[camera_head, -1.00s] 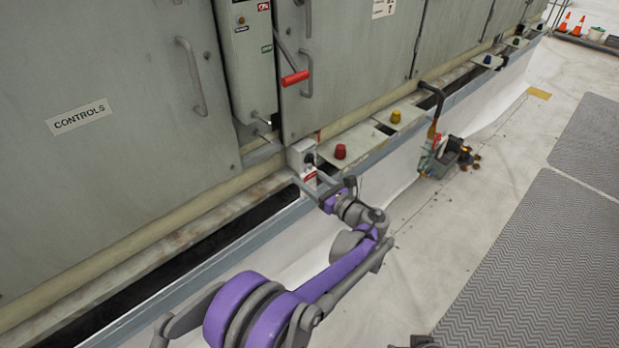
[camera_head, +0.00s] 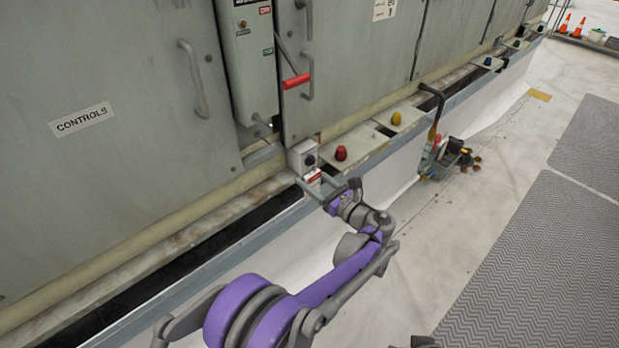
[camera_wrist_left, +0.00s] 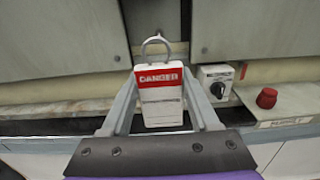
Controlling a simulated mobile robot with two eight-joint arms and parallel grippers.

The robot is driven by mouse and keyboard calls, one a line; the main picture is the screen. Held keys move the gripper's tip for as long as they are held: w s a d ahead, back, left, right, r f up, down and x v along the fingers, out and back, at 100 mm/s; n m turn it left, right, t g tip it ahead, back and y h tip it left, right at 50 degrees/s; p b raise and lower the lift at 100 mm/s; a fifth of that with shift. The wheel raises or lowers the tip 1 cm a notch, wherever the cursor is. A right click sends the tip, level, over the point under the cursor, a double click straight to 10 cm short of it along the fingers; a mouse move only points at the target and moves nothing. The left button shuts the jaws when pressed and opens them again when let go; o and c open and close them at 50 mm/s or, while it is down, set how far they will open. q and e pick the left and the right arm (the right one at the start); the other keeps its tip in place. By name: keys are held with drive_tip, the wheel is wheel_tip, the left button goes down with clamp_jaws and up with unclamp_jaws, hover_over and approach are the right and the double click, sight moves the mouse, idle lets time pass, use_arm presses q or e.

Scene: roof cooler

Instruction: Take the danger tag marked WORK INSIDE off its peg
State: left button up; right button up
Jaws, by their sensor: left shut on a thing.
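The danger tag (camera_wrist_left: 160,97) is a white card with a red band reading DANGER and a wire loop at its top. The smaller writing is too small to read. My left gripper (camera_wrist_left: 157,88) is shut on it, with a finger at either side of the card. In the head view the tag (camera_head: 313,177) shows small at the tips of my left gripper (camera_head: 325,187), just below a white box with a dark knob (camera_head: 310,160). My right gripper is not in view.
The knob box (camera_wrist_left: 215,76) and a red knob (camera_wrist_left: 266,98) stand right of the tag. Grey cabinet doors (camera_head: 110,180) rise behind the ledge. A tool-like thing with a black hooked handle (camera_head: 432,92) hangs at the rail further right. Grey mats (camera_head: 540,260) cover the floor at right.

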sight(314, 182)
use_arm(q)
drive_tip(key=shift+v, duration=3.1)
